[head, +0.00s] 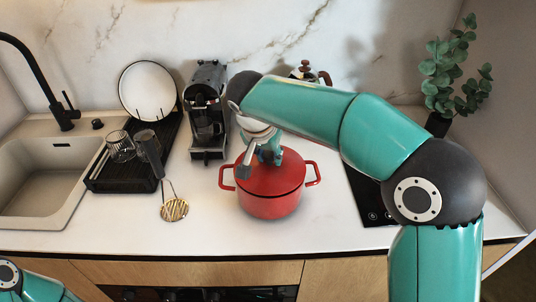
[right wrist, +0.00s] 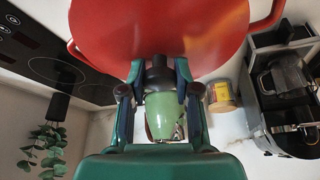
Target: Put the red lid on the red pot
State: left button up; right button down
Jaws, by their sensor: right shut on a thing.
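The red pot (head: 270,207) stands on the counter in the middle of the head view, with a handle on each side. The red lid (head: 285,182) lies level over its mouth and lines up with the rim; I cannot tell whether a small gap is left. My right gripper (head: 262,155) comes down from above and is shut on the lid's dark knob. In the right wrist view the fingers (right wrist: 160,80) close around the knob, with the lid (right wrist: 160,25) beyond them. My left gripper is not in view; only part of that arm shows at lower left.
A coffee machine (head: 207,112) stands behind, left of the pot. The hob (head: 371,200) is at right. A green container (right wrist: 163,115) shows between the fingers.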

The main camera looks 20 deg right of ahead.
jog(key=shift+f, duration=0.1)
jog(key=c, duration=0.8)
grip_release()
jog(key=shift+r, duration=0.2)
jog(key=v, duration=1.2)
jog(key=shift+f, duration=0.1)
